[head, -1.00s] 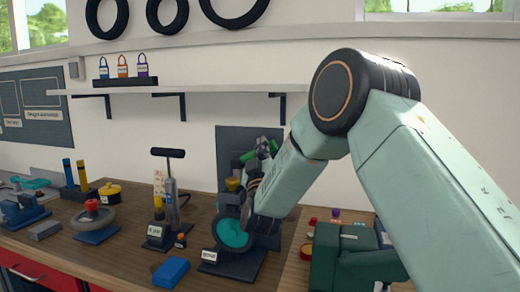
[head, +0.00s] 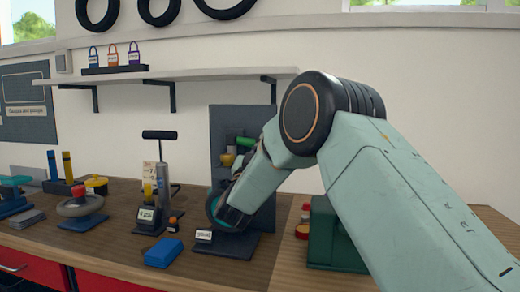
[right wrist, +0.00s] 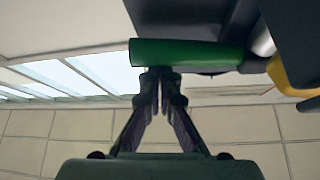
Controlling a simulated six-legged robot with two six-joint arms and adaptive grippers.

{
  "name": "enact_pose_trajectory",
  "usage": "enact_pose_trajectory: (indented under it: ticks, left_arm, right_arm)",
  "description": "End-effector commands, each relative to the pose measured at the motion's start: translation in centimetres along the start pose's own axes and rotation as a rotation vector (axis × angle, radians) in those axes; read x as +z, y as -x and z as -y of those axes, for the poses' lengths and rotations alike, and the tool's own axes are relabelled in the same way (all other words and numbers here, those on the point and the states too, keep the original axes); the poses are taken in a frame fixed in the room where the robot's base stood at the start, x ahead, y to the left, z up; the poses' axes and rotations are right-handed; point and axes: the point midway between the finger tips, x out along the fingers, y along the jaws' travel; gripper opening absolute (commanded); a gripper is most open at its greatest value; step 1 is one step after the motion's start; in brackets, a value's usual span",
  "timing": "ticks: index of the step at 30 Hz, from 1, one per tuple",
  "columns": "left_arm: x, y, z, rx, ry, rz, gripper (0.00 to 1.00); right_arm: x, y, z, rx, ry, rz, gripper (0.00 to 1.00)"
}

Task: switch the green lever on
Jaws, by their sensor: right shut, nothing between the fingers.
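The green lever (head: 245,141) is on the dark upright panel (head: 227,118) at the back of the bench, in the upper middle of the head view. My right arm hides part of it. In the right wrist view the green lever (right wrist: 185,54) lies across the top, just beyond my right fingertips; I cannot tell whether they touch it. My right gripper (right wrist: 160,82) is shut and empty. In the head view its dark wrist end shows low in front of the panel, and its fingertips are hidden. My left gripper is not in view.
A yellow part (head: 227,159) sits below the lever. A teal-faced wheel and a label stand at the panel's foot. A blue block (head: 164,253), a pump (head: 162,187) and a handwheel (head: 82,206) are to the left. A green machine (head: 325,235) stands right, partly behind my arm.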

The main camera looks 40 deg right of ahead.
Motion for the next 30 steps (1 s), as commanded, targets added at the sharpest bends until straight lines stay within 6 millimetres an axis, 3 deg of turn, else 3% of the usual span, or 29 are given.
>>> enact_pose_trajectory:
  ticks: [1,9,30]
  left_arm:
    - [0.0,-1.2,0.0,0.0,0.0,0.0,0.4]
    - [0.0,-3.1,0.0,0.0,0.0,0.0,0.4]
    - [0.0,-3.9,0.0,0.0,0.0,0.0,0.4]
  right_arm:
    - [0.8,0.5,0.0,0.02,-0.037,-0.002,0.0]
    - [2.2,1.4,0.1,0.121,-0.21,0.0,0.0]
    - [3.3,2.2,0.4,0.135,-0.231,0.002,0.0]
